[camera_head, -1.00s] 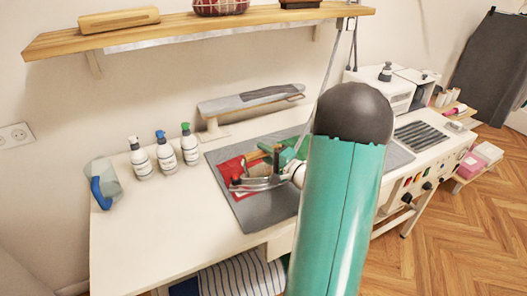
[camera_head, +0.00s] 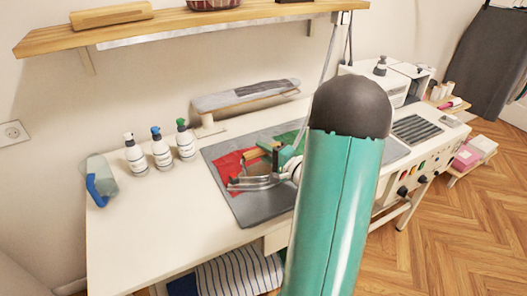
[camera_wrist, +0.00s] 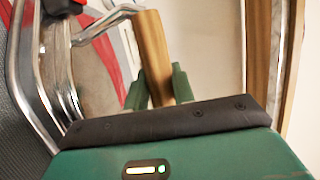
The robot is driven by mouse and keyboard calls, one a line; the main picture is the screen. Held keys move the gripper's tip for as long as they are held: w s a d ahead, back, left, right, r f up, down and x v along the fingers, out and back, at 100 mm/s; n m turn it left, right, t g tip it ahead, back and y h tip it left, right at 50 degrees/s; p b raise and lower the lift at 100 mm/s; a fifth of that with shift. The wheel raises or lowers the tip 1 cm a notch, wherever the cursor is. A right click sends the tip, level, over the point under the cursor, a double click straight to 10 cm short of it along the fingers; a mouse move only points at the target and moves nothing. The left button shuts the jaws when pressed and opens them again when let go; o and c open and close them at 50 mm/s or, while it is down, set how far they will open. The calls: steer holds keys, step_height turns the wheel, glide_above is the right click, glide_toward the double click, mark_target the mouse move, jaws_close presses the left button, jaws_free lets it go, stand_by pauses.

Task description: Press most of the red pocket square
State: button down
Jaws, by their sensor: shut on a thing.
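The red pocket square (camera_head: 227,172) lies on the grey mat on the worktable; part of it is hidden by the iron and my gripper. The iron (camera_head: 255,183) has a silvery metal body and a wooden handle (camera_head: 262,149). It is over the right part of the red cloth; I cannot tell whether it touches it. My gripper (camera_head: 284,157) is shut on the wooden handle. The wrist view shows the handle (camera_wrist: 152,50) between my green fingers (camera_wrist: 160,88), with the iron's metal edge at the left.
Several pump bottles (camera_head: 161,150) and a clear jug (camera_head: 99,180) stand at the left. A narrow sleeve board (camera_head: 245,95) is behind the mat. A wooden shelf (camera_head: 190,27) hangs above.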

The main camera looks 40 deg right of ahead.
steer(key=shift+w+f, duration=0.1)
steer(key=shift+f, duration=0.05)
steer(key=w+d, duration=0.2)
steer(key=w, duration=0.4)
steer(key=shift+w, duration=0.3)
stand_by(0.9)
steer(key=shift+r, duration=0.2)
steer(key=w+d, duration=0.2)
steer(key=w, duration=0.5)
steer(key=shift+r, duration=0.25)
stand_by(1.2)
steer(key=shift+r, duration=0.1)
stand_by(0.3)
step_height(320, 180, up, 7)
stand_by(1.1)
steer(key=shift+s, duration=0.25)
stand_by(0.7)
